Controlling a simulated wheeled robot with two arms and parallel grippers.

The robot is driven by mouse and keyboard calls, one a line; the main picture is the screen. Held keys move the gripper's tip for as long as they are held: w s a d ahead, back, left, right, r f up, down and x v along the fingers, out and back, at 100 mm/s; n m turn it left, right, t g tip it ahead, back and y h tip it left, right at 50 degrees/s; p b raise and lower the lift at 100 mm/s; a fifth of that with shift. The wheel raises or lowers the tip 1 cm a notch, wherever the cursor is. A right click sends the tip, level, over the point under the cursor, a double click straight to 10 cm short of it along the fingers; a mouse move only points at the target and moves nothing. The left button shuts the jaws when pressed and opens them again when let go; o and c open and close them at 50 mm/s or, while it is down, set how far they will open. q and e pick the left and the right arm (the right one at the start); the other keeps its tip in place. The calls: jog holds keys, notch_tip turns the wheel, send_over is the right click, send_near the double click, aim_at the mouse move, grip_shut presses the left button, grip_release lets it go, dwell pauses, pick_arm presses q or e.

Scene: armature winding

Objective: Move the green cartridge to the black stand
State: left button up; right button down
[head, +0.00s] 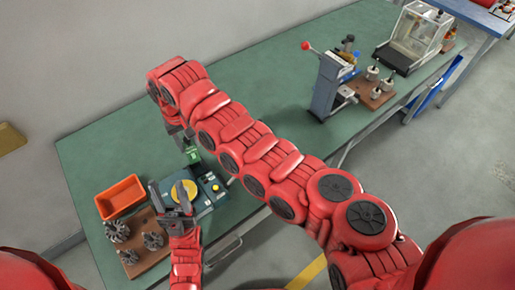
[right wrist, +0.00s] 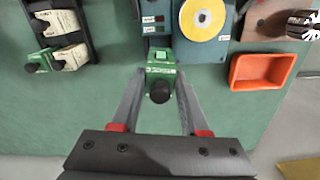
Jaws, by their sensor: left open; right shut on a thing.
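The green cartridge (right wrist: 160,72), with a dark round knob, is between the fingertips of my right gripper (right wrist: 161,80), which is shut on it. In the head view the green cartridge (head: 193,155) shows just below my right gripper (head: 186,138), beside the blue-grey machine. I cannot tell whether it touches the machine. A black stand (right wrist: 88,38) is at the upper left of the right wrist view, holding green parts with pale blocks. My right arm likely hides it in the head view. My left gripper (head: 178,198) is open near the machine's yellow disc.
The blue-grey machine (head: 208,194) has a yellow disc (right wrist: 203,18). An orange bin (head: 120,197) and a brown board (head: 150,256) with metal armatures lie left of it. A lever press (head: 328,85) stands farther back. The green bench between is largely clear.

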dwell(0.4)
jog(key=w+d+f+n+p, duration=0.1)
jog(key=w+d+p, duration=0.4)
jog(key=d, duration=0.8)
jog(key=w+d+n+p, duration=0.1)
jog(key=w+d+p, duration=0.35)
jog(key=d, duration=0.85)
notch_tip(320, 180, down, 8)
jog(key=b, duration=0.3)
jog(key=shift+s+d+f, duration=0.15)
jog(key=shift+f, duration=0.05)
jog(key=shift+f, duration=0.1)
jog(key=shift+f+b, duration=0.35)
jog(key=shift+b, duration=0.15)
jog(key=shift+f+b, duration=0.7)
jog(key=shift+f, duration=0.15)
